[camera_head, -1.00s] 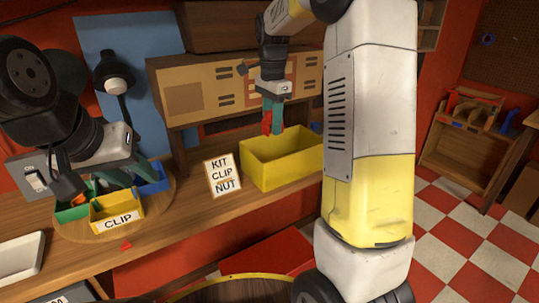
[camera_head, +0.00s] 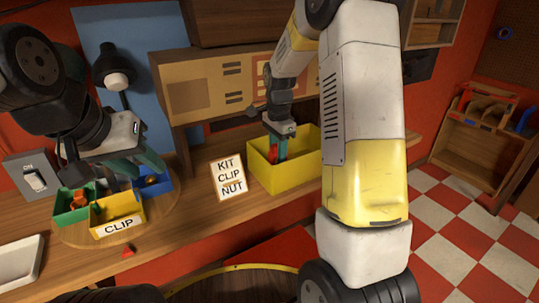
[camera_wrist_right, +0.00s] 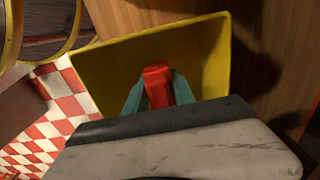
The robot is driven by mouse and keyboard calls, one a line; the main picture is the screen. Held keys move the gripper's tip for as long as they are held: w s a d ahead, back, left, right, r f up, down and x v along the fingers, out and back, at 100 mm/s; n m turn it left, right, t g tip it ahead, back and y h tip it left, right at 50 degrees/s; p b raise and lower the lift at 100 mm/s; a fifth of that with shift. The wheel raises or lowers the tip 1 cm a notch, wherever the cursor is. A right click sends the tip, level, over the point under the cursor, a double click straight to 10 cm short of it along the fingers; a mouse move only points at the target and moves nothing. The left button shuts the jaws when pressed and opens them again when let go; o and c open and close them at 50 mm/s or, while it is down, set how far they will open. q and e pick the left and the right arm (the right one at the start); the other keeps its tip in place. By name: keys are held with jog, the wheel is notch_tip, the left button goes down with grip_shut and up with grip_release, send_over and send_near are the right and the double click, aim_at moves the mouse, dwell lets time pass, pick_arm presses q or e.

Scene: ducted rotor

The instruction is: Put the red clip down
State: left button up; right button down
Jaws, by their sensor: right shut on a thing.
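The red clip (camera_wrist_right: 157,85) is held between the teal fingers of my right gripper (camera_wrist_right: 160,95) in the right wrist view. In the head view the clip (camera_head: 273,152) and my right gripper (camera_head: 279,150) are lowered into the mouth of the yellow box (camera_head: 290,178). The clip is inside the box's outline; whether it touches the floor I cannot tell. My left gripper (camera_head: 137,165) hangs over the small bins at left, its teal fingers looking apart, with nothing seen between them. The bin labelled CLIP (camera_head: 118,225) is yellow.
A green bin (camera_head: 72,215) holding orange-red pieces and a blue bin (camera_head: 155,187) share the round wooden board (camera_head: 160,222). A small red piece (camera_head: 127,251) lies in front. A KIT CLIP NUT sign (camera_head: 228,179) stands left of the yellow box. A white tray (camera_head: 18,262) lies at far left.

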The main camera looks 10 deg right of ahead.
jog(key=shift+f, duration=1.6)
jog(key=shift+f, duration=0.3)
jog(key=shift+f, duration=0.25)
jog(key=c, duration=1.1)
grip_release()
jog(key=shift+o, duration=0.2)
